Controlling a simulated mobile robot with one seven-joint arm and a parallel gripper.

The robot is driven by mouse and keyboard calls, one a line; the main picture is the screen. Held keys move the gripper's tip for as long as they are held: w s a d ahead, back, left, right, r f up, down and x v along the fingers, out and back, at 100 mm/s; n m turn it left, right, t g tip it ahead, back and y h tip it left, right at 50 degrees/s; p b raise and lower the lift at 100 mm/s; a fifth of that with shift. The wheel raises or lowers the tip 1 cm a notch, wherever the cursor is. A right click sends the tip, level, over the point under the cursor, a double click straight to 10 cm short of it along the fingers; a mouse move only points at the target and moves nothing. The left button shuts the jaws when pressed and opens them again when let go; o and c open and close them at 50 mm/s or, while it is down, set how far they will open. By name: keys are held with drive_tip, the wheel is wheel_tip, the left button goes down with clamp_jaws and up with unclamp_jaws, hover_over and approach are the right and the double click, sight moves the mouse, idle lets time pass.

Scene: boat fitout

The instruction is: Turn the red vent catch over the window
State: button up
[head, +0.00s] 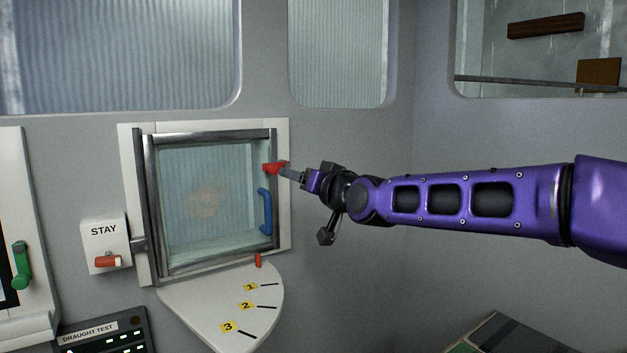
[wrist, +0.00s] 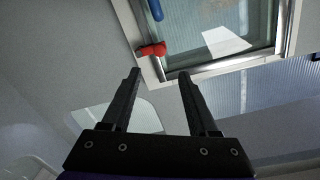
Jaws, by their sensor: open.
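The red vent catch (head: 275,168) sits on the right side of the window frame, near its top corner, and it also shows in the wrist view (wrist: 152,50). The window (head: 205,195) is a glazed pane in a grey metal frame. In the wrist view my gripper (wrist: 159,74) is open, its two fingers apart with nothing between them. The catch lies just beyond the fingertips, slightly left of the middle. In the head view my gripper (head: 291,174) reaches in from the right, its tip at the catch. Whether it touches the catch I cannot tell.
A blue handle (head: 265,211) is on the window's right side, below the catch. A small red peg (head: 258,260) and a quarter-round numbered plate (head: 225,300) are underneath. A STAY box (head: 105,243) with a red knob is at left. The wall right of the window is bare.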

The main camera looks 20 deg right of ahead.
drive_tip(key=shift+p+v, duration=0.4)
drive_tip(key=shift+v, duration=2.25)
